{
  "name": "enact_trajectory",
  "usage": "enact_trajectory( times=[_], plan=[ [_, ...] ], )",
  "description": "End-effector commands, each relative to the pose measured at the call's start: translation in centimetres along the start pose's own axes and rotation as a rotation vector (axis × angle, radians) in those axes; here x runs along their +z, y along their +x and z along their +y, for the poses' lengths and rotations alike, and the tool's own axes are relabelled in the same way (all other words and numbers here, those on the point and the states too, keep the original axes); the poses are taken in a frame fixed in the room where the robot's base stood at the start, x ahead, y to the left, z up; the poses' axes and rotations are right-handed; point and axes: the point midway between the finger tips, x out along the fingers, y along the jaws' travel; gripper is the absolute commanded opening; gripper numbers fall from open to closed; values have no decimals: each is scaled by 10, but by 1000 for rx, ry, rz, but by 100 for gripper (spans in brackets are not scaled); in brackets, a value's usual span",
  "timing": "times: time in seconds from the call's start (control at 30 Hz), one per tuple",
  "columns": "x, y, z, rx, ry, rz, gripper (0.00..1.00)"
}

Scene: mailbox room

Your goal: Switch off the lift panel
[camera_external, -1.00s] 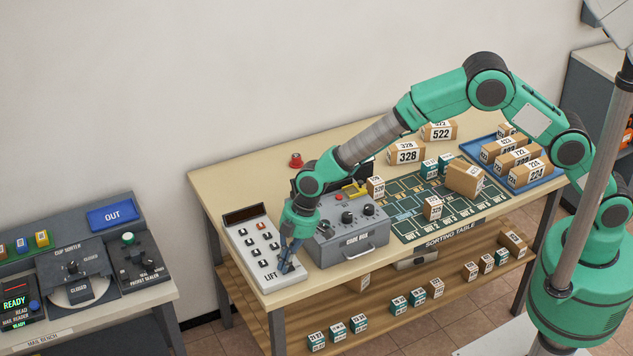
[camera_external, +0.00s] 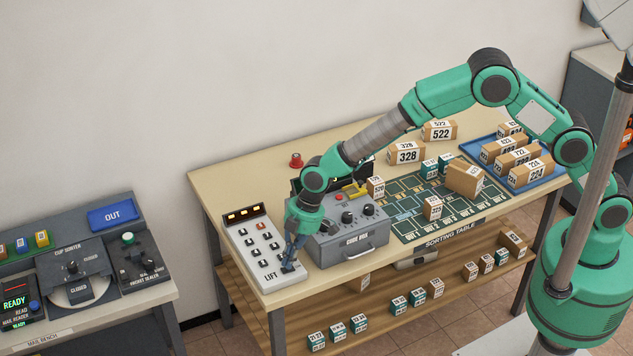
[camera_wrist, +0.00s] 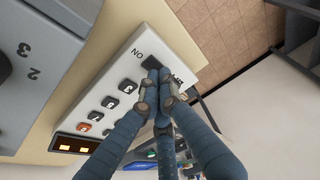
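The lift panel (camera_external: 257,249) is a white box at the left end of the sorting table. Its display (camera_external: 245,213) is lit with orange marks, and it also shows lit in the wrist view (camera_wrist: 75,144). Several dark keys sit in rows on its face, one of them orange (camera_wrist: 84,127). My gripper (camera_external: 289,268) is at the panel's front right corner, over its lower end. In the wrist view my gripper's fingers (camera_wrist: 157,80) are together over a dark switch (camera_wrist: 153,59) beside the label "ON". The fingers partly hide this switch; contact cannot be told.
The grey code box (camera_external: 352,238) stands close to the right of the panel. A red button (camera_external: 296,160) is behind. Parcels and a blue tray (camera_external: 551,176) lie farther right on the table. The mail bench (camera_external: 158,295) is at the left, across a gap.

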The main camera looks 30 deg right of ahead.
Motion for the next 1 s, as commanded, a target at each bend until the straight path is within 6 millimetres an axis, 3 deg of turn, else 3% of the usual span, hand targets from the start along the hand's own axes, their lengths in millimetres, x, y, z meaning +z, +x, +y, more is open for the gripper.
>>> enact_trajectory(
  times=[0.7,1.0],
  plan=[
    [-6,-107,0,1,1,1,0],
    [-6,-130,0,1,0,0,0]
  ],
)
